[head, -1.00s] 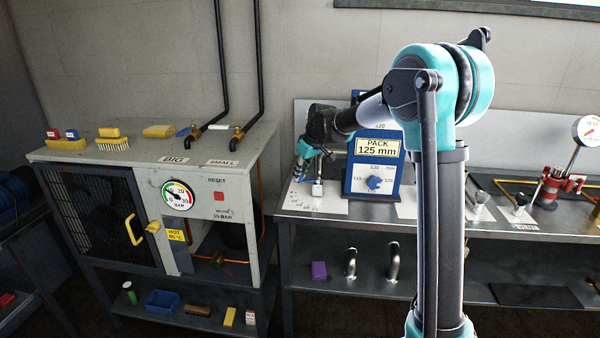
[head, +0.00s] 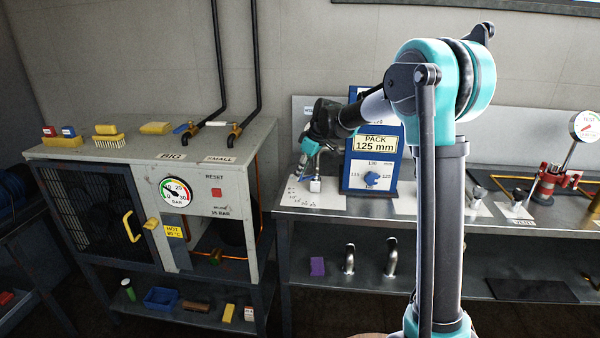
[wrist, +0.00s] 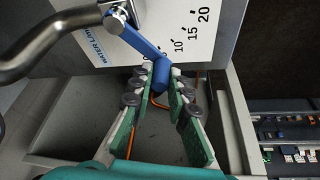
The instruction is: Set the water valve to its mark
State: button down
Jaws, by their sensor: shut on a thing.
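The water valve's blue lever (wrist: 140,42) shows in the wrist view, running from a metal pivot at the top down to the right. Its handle end (wrist: 161,84) sits between the fingers of my gripper (wrist: 160,93), which is shut on it. Beside the lever is a white scale plate (wrist: 207,40) with 10, 15 and 20 legible and a WATER label along its edge. The lever lies on the low side of the 10; no set mark can be made out. In the head view my gripper (head: 308,150) is at the bench's left end, and the lever is too small to tell.
A curved grey pipe (wrist: 50,38) runs close to the lever. In the head view, the blue PACK 125 mm panel (head: 358,175) stands just right of my gripper. A pressure washer cabinet (head: 214,240) stands left, with a gap before the bench. A red-based gauge stand (head: 548,184) is at right.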

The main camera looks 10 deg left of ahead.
jog(key=c, duration=1.4)
grip_release()
jog(key=shift+c, duration=0.2)
jog(key=v, duration=1.2)
jog(key=s+d+f+m+h, duration=0.1)
jog(key=s+d+f+m, duration=0.3)
jog(key=s+d+f, duration=0.4)
jog(key=s+d+f+m+t+h, duration=0.1)
jog(key=s+d+f+m, duration=0.4)
jog(key=s, duration=0.8)
jog(key=s+d+f+m+t+h, duration=0.1)
jog(key=s+d+f+m, duration=0.3)
jog(key=s+d+f, duration=0.6)
jog(key=shift+s+d+f+m+h, duration=0.3)
jog(key=shift+s+d+f+h, duration=0.1)
jog(key=shift+f+h, duration=0.2)
